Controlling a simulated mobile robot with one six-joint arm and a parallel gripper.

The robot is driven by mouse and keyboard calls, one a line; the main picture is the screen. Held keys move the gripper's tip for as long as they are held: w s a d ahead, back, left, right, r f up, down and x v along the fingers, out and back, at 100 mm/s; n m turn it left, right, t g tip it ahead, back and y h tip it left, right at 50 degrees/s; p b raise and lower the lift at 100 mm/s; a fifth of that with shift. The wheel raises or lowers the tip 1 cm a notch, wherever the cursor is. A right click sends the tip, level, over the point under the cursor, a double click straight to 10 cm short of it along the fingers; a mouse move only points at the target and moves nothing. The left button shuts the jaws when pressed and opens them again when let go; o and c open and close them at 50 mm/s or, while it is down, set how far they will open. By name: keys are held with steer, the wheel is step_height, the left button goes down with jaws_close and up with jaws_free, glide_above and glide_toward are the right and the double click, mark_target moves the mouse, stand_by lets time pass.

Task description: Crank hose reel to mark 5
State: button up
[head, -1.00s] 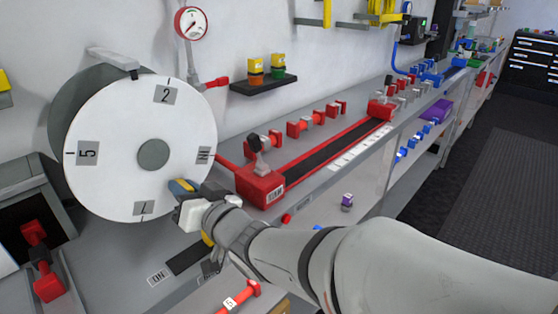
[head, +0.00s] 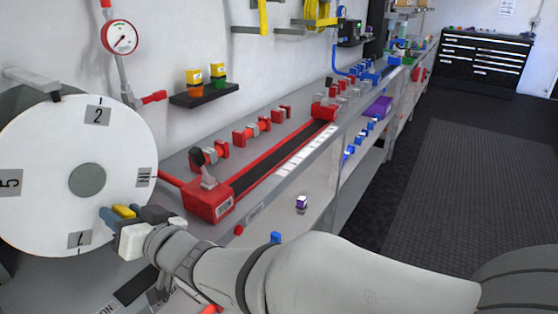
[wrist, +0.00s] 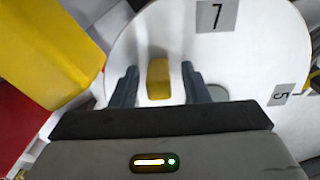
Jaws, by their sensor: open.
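The hose reel is a drum with a white disc face (head: 60,150) at the left of the head view, partly cut off. It carries plates marked 2 at the top, 5 at the left, 7 at the bottom and one with upright strokes at the right. A grey bracket (head: 32,76) sits above the rim. The yellow crank handle (wrist: 158,80) stands between my finger tips in the wrist view, with gaps on both sides. It also shows in the head view (head: 124,211). My gripper (head: 121,213) is open around the handle, at the disc's lower right.
A red-framed track with a lever (head: 207,180) stands right of the reel on the bench. A red-rimmed gauge (head: 119,37) and a black shelf (head: 204,95) are on the wall above. A yellow and red object fills the wrist view's left. Open floor (head: 445,180) lies at the right.

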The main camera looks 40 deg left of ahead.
steer(key=v, duration=0.8)
